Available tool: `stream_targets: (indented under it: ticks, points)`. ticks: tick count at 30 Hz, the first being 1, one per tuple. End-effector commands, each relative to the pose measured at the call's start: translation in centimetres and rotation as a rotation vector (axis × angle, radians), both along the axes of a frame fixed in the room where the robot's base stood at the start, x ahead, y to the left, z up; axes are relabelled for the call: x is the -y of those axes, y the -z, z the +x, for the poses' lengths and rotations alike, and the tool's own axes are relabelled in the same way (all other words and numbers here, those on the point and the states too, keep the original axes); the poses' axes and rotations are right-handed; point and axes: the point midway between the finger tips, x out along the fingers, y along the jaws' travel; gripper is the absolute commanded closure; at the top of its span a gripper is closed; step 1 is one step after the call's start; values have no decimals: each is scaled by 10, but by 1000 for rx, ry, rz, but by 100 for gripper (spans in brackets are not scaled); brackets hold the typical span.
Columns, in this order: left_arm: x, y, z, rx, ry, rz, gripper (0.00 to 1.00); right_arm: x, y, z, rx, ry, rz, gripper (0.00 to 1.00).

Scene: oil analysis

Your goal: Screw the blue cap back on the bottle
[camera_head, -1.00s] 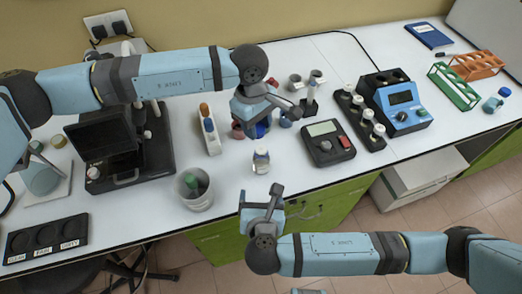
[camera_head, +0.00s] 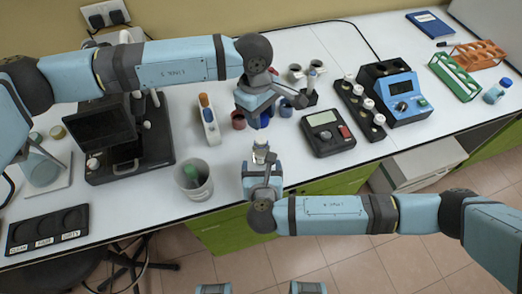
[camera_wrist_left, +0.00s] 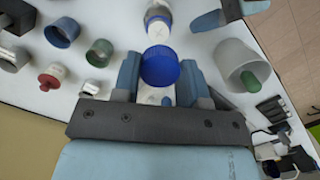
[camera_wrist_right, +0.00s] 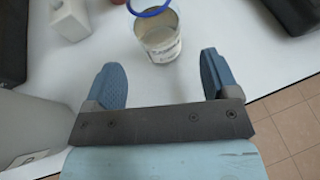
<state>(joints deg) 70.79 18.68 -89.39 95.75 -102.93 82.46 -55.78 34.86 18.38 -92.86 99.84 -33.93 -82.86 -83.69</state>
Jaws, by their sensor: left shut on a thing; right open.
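A small bottle (camera_head: 260,148) stands upright near the table's front edge, its base hidden behind my right gripper. It also shows in the right wrist view (camera_wrist_right: 161,40), with a blue ring at its top, and in the left wrist view (camera_wrist_left: 157,22). My left gripper (camera_head: 262,116) is above the table behind the bottle, shut on the blue cap (camera_wrist_left: 160,68), apart from the bottle. My right gripper (camera_head: 264,165) is at the front edge, its fingers open and empty, pointing at the bottle. The bottle lies just beyond the fingertips, between their lines.
A beaker (camera_head: 206,188) with a green-topped item stands left of the bottle. A grey meter (camera_head: 328,133) stands to the right. A white holder (camera_head: 208,122) and several small cups are behind. A dark microscope-like device (camera_head: 105,130) is at left.

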Motion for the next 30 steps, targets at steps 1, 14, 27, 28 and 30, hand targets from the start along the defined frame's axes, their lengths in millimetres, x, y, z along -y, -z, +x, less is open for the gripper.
stream_targets:
  ticks: [1,14,27,28,30]
  points:
    - [0,0,0,0,0,0,82,0,4,9,1,0,-2,19]
    - [0,0,0,0,0,0,82,-2,19,46,-1,0,1,19]
    - [0,0,0,0,0,0,82,-1,20,46,-2,-1,1,61]
    - [0,0,0,0,0,0,82,-1,20,46,-2,-1,0,68]
    - [0,0,0,0,0,0,82,-1,20,46,-2,-1,0,84]
